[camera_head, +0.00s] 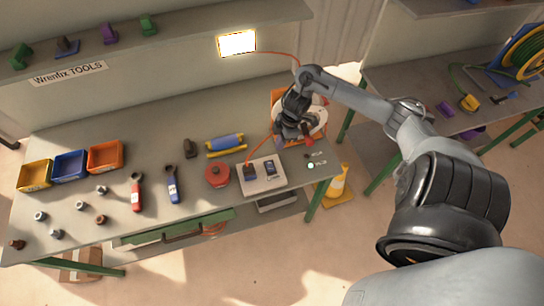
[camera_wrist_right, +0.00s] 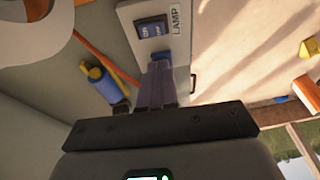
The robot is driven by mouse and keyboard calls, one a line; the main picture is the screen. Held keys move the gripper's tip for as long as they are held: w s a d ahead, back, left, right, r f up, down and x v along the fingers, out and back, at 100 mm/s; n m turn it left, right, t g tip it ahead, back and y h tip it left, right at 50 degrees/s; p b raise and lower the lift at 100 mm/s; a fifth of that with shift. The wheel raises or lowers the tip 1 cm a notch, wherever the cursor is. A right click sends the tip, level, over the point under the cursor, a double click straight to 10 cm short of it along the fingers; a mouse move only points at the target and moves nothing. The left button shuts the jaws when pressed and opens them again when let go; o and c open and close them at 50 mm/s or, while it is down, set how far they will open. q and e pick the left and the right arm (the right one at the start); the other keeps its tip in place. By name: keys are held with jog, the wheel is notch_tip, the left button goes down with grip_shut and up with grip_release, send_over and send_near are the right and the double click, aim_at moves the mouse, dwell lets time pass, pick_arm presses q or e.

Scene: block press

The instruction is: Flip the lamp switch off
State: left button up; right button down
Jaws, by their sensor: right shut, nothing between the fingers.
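The lamp switch is a dark rocker on a pale box; in the right wrist view the rocker (camera_wrist_right: 152,28) sits beside a LAMP label (camera_wrist_right: 176,18). In the head view the pale switch box (camera_head: 262,186) lies on the bench near its front right. The lamp (camera_head: 237,42) on the back wall is lit. My right gripper (camera_head: 281,142) is above the bench, behind the box. In the wrist view its fingers (camera_wrist_right: 160,68) are together and empty, pointing toward the box below the rocker. I cannot tell whether they touch the box. My left gripper is not in view.
A red round object (camera_head: 217,175) stands left of the box. A blue and yellow roller (camera_head: 226,143) lies behind it. An orange cord (camera_head: 262,148) runs to the box. Red pliers (camera_head: 136,193), blue pliers (camera_head: 172,186) and bins (camera_head: 105,157) are further left.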

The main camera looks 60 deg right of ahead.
jog(key=shift+w+r, duration=0.35)
jog(key=shift+r, duration=0.3)
send_near(269, 169)
jog(key=x, duration=0.5)
jog(key=shift+f, duration=0.55)
